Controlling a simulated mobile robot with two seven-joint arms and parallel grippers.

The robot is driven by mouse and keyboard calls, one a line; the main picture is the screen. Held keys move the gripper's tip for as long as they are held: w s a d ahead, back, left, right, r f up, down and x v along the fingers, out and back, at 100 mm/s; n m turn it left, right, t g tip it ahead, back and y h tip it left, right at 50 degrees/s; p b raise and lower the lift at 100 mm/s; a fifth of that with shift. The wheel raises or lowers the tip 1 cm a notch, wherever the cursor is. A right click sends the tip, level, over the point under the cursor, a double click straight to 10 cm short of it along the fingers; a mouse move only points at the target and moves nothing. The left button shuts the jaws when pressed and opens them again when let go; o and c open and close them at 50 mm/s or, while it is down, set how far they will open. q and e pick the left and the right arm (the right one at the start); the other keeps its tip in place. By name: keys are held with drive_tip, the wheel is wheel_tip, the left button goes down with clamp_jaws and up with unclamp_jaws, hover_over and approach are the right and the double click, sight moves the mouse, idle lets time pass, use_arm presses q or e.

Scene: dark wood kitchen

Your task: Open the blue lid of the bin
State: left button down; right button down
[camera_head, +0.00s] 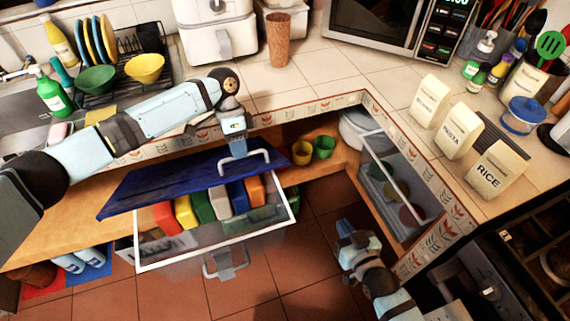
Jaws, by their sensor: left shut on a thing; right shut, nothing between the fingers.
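The bin is a clear container (205,247) with a white rim, sitting below the counter with several coloured items inside. Its blue lid (150,185) is raised at an angle over the back of the bin, leaving the front open to view. My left gripper (238,153) comes down from above and is shut on the lid's white handle (258,155) at the lid's right end. My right gripper (346,232) is shut and empty, over the floor to the right of the bin, apart from it.
The tiled counter edge (300,110) runs above and behind the lid. Yellow (301,153) and green cups (324,147) stand on the wooden shelf right of the lid. The floor (310,285) in front is clear.

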drive_tip(key=w+a+r+n+t+y, duration=0.1)
drive_tip(key=w+r+n+t+y, duration=0.1)
drive_tip(key=w, duration=0.3)
drive_tip(key=w+a+r+n+t+y, duration=0.1)
drive_tip(key=w+a+r+n+t, duration=0.1)
drive_tip(key=w, duration=0.4)
wheel_tip(320, 180, down, 9)
drive_tip(key=w+n+g+y, duration=0.2)
drive_tip(key=n+g+y, duration=1.35)
drive_tip(key=n, duration=2.05)
drive_tip(key=w+a+r+t+y, duration=0.1)
drive_tip(key=w+a+r, duration=0.2)
drive_tip(key=a+r, duration=0.5)
drive_tip(key=shift+a+r, duration=0.4)
drive_tip(key=shift+a, duration=0.15)
drive_tip(key=shift+t+y, duration=0.25)
